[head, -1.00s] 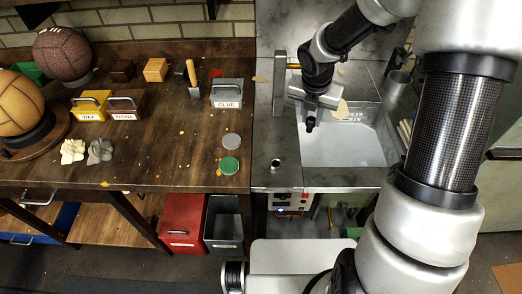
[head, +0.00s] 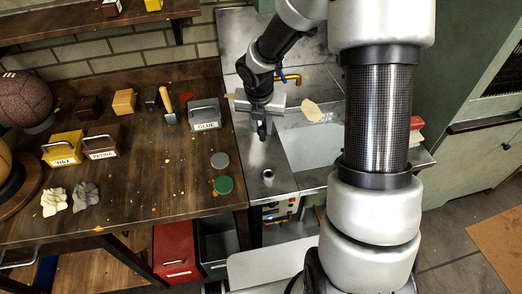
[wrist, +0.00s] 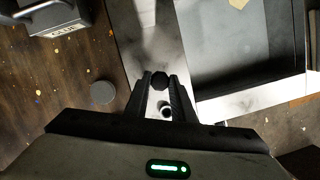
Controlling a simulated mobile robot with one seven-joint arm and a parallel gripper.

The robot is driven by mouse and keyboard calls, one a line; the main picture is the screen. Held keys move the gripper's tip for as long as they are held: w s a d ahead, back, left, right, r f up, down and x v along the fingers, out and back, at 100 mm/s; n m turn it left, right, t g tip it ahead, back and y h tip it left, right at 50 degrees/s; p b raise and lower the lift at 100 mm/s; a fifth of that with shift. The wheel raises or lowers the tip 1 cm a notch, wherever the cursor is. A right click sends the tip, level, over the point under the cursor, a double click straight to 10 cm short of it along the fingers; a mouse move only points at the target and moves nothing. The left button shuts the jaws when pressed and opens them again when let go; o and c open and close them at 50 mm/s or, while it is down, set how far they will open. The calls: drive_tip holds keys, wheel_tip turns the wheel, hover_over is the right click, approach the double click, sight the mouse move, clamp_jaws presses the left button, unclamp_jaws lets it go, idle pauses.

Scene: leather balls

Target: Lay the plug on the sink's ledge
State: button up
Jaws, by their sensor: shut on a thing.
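My gripper (head: 262,132) points down over the steel ledge (head: 255,158) on the left side of the sink (head: 312,150). In the wrist view its fingers (wrist: 160,88) are closed on a small dark round plug (wrist: 160,80), which shows between the fingertips. The plug appears held above the ledge, clear of the basin; the exact height is hard to tell. In the head view the plug is a dark bit at the fingertips, hard to tell from them. The sink basin (wrist: 235,50) lies right of the fingers in the wrist view.
A small round metal fitting (head: 268,175) stands on the ledge near the front; it also shows below the plug in the wrist view (wrist: 165,109). A brass tap (head: 290,78) is behind.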

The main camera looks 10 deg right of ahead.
sight(262, 137)
wheel_tip(262, 137, down, 6)
drive_tip(key=shift+f+b, duration=0.25)
drive_tip(key=shift+b, duration=0.35)
drive_tip(key=shift+f, duration=0.1)
drive_tip(key=o, duration=1)
drive_tip(key=shift+c, duration=0.2)
drive_tip(key=p+v, duration=0.2)
drive_tip(key=v, duration=1)
drive_tip(key=shift+p, duration=0.35)
drive_tip(key=shift+r, duration=0.2)
